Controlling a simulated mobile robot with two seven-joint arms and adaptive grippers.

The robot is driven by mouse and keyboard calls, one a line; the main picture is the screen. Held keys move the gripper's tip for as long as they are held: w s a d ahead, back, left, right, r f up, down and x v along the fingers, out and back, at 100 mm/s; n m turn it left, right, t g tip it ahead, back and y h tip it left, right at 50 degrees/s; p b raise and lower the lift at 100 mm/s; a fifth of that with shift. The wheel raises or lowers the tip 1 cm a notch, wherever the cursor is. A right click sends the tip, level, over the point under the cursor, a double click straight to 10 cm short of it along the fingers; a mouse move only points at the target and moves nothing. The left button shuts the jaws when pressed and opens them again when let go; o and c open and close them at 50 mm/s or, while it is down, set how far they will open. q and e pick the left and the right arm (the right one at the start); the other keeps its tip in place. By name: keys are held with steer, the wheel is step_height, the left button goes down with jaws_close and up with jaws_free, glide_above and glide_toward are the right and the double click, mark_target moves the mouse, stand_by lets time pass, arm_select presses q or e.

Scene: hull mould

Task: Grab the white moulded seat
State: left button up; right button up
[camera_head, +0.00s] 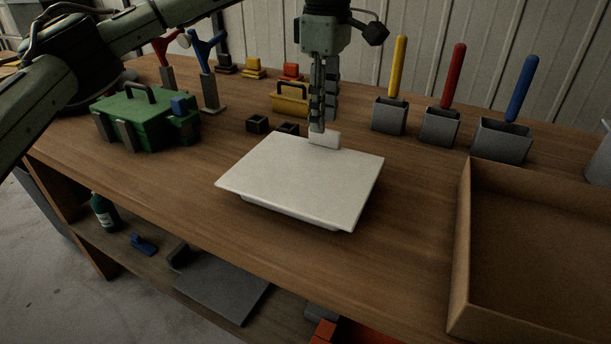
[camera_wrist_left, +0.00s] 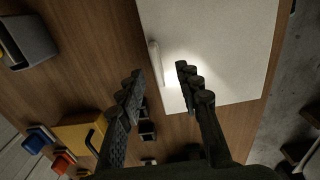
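The white moulded seat (camera_head: 302,180) lies flat on the wooden workbench, a pale slab with a small raised lip (camera_head: 325,139) at its back edge. In the left wrist view the slab (camera_wrist_left: 215,45) fills the upper right, and the upright lip (camera_wrist_left: 155,62) stands at its left edge. My left gripper (camera_head: 323,124) points down at the lip from above. In the wrist view its fingers (camera_wrist_left: 160,72) are apart, one to each side of the lip's line. I cannot tell whether either finger touches it. My right gripper is not in view.
A large brown open box (camera_head: 459,245) stands on the right. Grey holders (camera_head: 390,117) with coloured handles line the back right. A green toolbox (camera_head: 136,120) stands on the left. Small black blocks (camera_head: 257,124) and a yellow box (camera_head: 290,106) are near the gripper. Bench in front is clear.

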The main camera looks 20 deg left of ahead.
arm_select(q)
step_height(320, 180, down, 4)
steer(key=shift+w+d+f, duration=0.1)
steer(key=shift+w, duration=0.05)
steer(key=shift+c, duration=0.2)
jaws_close()
